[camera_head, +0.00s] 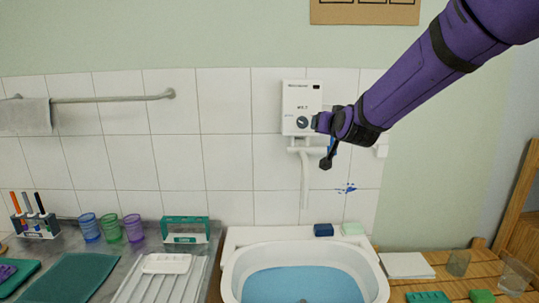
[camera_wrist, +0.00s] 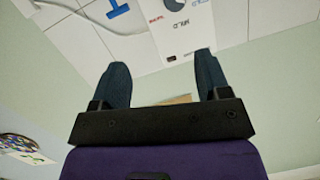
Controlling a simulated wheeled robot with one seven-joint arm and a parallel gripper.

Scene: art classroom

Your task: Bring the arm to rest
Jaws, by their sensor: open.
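My purple arm (camera_head: 415,82) reaches in from the upper right in the head view. Its end is in front of the tiled wall, just right of the white water heater (camera_head: 300,108), and overlaps its right edge in the picture. In the wrist view my gripper (camera_wrist: 161,65) has its two dark fingers spread well apart, with nothing held between them. The heater's white face (camera_wrist: 176,28) shows beyond the fingertips. I cannot tell how far the fingers are from it. The fingers are hard to make out in the head view.
Below are a white basin (camera_head: 234,273) of blue water, a sponge (camera_head: 323,230) on its back rim, a drying rack (camera_head: 128,290) and several coloured cups (camera_head: 111,228). A towel rail (camera_head: 115,99) is on the left wall. A wooden counter (camera_head: 450,270) is at right.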

